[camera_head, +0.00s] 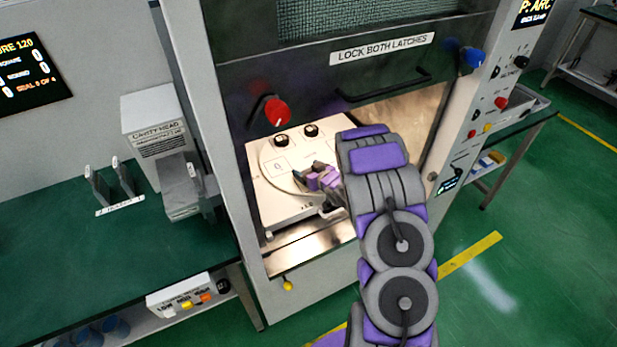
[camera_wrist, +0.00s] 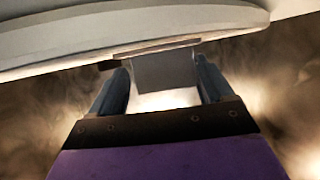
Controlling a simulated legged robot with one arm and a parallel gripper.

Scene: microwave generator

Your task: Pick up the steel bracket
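A grey flat metal piece (camera_wrist: 165,73), which looks like the steel bracket, shows in the wrist view with a thin ledge along its top, close against the underside of a pale round plate (camera_wrist: 130,27). The two dark fingers of my gripper (camera_wrist: 163,85) stand well apart, one on each side of this piece. I cannot tell whether they press on it. In the head view my gripper (camera_head: 308,175) is inside the open cavity, at the right part of the round plate (camera_head: 284,178). The bracket is not clear there.
The plate lies on a white unit with two black knobs (camera_head: 296,135) in the cavity. The raised door (camera_head: 380,65) reads "LOCK BOTH LATCHES". A red knob (camera_head: 277,111) sits at the left. A green bench (camera_head: 130,260) on the left holds a rack with upright grey pieces (camera_head: 120,172).

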